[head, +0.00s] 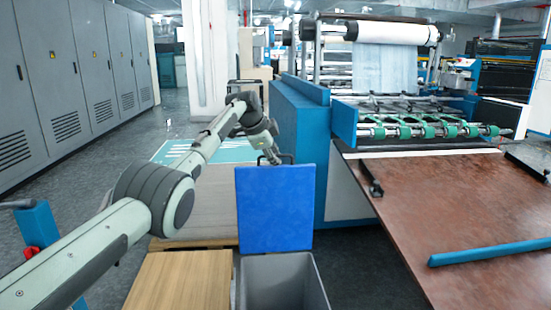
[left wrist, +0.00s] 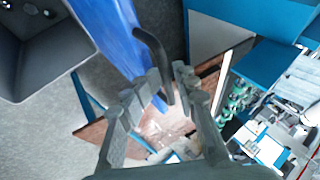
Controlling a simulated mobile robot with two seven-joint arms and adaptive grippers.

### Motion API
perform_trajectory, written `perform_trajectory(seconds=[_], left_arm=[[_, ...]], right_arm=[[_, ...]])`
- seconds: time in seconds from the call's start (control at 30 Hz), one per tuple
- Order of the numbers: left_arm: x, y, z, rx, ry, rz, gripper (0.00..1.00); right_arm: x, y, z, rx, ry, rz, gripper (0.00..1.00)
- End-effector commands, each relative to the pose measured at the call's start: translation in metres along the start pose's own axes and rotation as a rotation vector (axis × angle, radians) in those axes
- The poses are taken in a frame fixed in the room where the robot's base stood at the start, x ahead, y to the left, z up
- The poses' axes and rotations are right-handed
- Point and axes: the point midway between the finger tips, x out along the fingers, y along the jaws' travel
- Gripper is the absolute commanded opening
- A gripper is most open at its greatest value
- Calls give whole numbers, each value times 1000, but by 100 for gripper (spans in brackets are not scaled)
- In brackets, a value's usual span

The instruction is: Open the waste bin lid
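The grey waste bin (head: 283,285) stands in front of me, its open top showing an empty-looking inside. Its blue lid (head: 275,208) stands about upright at the bin's back edge. In the left wrist view the bin (left wrist: 42,58) is at upper left and the lid (left wrist: 112,35) runs beside it. My left gripper (head: 274,157) is at the lid's top edge, partly behind it. In the left wrist view its fingers (left wrist: 168,78) are close together on either side of the lid's black handle (left wrist: 150,48) and appear closed on it. My right gripper is not in view.
A wooden board stack (head: 180,282) stands left of the bin. A blue laminating machine (head: 300,125) is behind it. A brown table (head: 455,205) with a blue bar (head: 490,251) lies to the right. Grey cabinets (head: 75,75) line the left; the floor before them is clear.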

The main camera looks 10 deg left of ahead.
Motion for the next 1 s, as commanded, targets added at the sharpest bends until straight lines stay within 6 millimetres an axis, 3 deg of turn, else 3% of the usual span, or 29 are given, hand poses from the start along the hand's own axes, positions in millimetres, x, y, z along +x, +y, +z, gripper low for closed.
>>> perform_trajectory(seconds=[0.27, 0.4, 0.73, 1.0], left_arm=[[-13, -3, -1, 1, 4, -6, 29], [-32, -1, 0, 3, 2, -6, 29], [-99, -1, 0, 1, 0, -3, 29], [-120, 0, 1, -1, -1, 1, 29]], right_arm=[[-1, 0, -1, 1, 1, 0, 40], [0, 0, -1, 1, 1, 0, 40], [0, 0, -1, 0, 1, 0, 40], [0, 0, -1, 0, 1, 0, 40]])
